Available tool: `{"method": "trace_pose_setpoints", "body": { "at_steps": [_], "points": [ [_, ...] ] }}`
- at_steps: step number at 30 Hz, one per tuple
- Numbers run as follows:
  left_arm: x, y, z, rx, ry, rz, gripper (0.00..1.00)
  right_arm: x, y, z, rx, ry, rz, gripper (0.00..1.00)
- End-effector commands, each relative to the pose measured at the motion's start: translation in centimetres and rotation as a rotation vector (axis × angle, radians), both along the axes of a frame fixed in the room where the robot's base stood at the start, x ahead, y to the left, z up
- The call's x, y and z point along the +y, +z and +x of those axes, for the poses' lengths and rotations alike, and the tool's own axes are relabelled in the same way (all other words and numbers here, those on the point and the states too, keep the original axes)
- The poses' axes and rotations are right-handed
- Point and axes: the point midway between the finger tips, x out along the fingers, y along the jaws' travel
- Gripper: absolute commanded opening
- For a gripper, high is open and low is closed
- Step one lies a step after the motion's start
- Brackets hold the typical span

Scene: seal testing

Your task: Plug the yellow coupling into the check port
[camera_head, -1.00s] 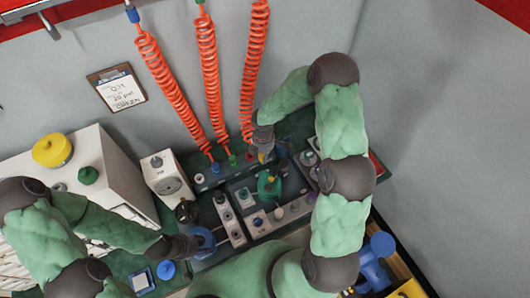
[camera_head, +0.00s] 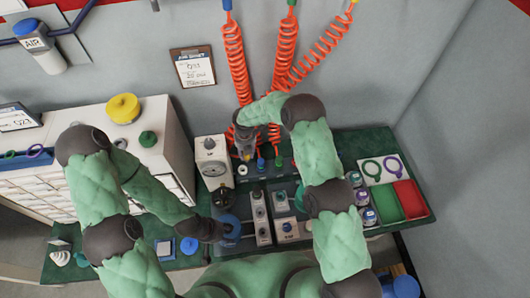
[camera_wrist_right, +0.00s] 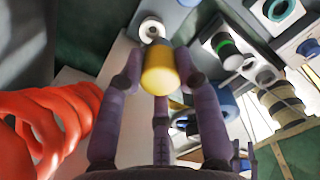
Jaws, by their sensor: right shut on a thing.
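The yellow coupling (camera_wrist_right: 158,72) is between the fingers of my right gripper (camera_wrist_right: 160,82), which is shut on it. In the head view my right gripper (camera_head: 246,153) is over the back of the bench, beside the gauge box, and mostly hides the coupling. In the wrist view a white ring-shaped port (camera_wrist_right: 152,28) on a pale block lies just beyond the coupling's tip. I cannot tell whether they touch, or whether this is the check port. My left gripper (camera_head: 216,230) is at a blue round part (camera_head: 230,224); its fingers are not clear.
A white gauge box (camera_head: 212,158) stands left of my right gripper. A blue coupling (camera_head: 261,164) sits close on its right. Orange coiled hoses (camera_head: 236,60) hang behind. A tray with green and red sections (camera_head: 412,200) lies at the right.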

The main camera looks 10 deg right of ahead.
Motion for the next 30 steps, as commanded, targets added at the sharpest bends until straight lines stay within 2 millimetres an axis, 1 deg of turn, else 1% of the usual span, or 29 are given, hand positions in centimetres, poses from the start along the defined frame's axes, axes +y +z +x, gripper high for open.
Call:
{"method": "trace_pose_setpoints", "body": {
  "at_steps": [1, 3, 6, 11, 17, 30],
  "points": [
    [0.0, 0.0, 0.0, 0.0, 0.0, 0.0, 0.4, 0.9, -0.1, 0.1, -0.001, 0.036, 0.002, 0.0],
    [0.0, 0.0, 0.0, 0.0, 0.0, 0.0, 0.4, 1.8, -0.2, 0.2, -0.001, 0.075, 0.003, 0.0],
    [0.0, 0.0, 0.0, 0.0, 0.0, 0.0, 0.4, 2.4, -0.4, 0.3, -0.001, 0.107, 0.004, 0.0],
    [0.0, -0.1, 0.0, 0.0, 0.0, 0.0, 0.4, 2.5, -0.7, 0.3, 0.0, 0.115, 0.005, 0.0],
    [0.0, -0.6, 0.0, 0.0, 0.0, 0.0, 0.4, 2.5, -1.6, 0.3, 0.0, 0.114, 0.005, 0.0],
    [0.0, -2.0, 0.0, 0.0, 0.0, 0.0, 0.4, 2.4, -4.6, 0.2, 0.001, 0.112, 0.004, 0.0]
  ]
}}
